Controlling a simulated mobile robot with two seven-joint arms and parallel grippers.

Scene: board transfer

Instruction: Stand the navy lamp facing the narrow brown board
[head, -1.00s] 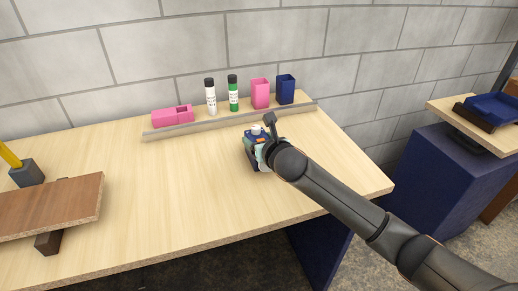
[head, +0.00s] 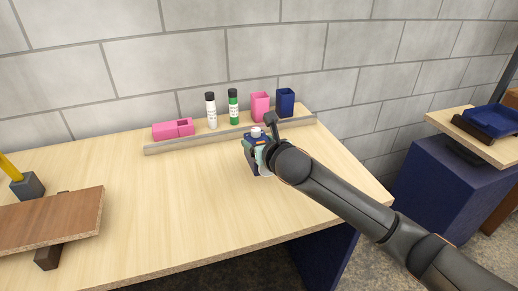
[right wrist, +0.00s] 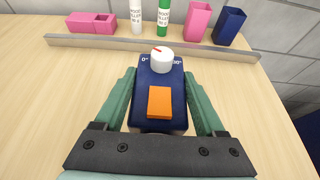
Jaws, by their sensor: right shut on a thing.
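The navy lamp (head: 250,144) is a small navy block with a white knob on top and an orange patch. In the right wrist view the lamp (right wrist: 160,79) sits between the green fingers, with the knob at its far end. My right gripper (head: 258,153) is shut on it, over the right part of the table; whether its base touches the table I cannot tell. A brown board (head: 50,215) is at the left edge of the head view, cut off, above a dark brown block (head: 48,256). My left gripper is not in view.
A grey rail (head: 230,135) runs along the back. Behind it stand a white bottle (head: 211,112), a green bottle (head: 233,108), a pink cup (head: 260,104) and a navy cup (head: 285,102); a pink holder (head: 172,129) lies left. The table's middle (head: 170,190) is clear. A navy tray (head: 492,117) is far right.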

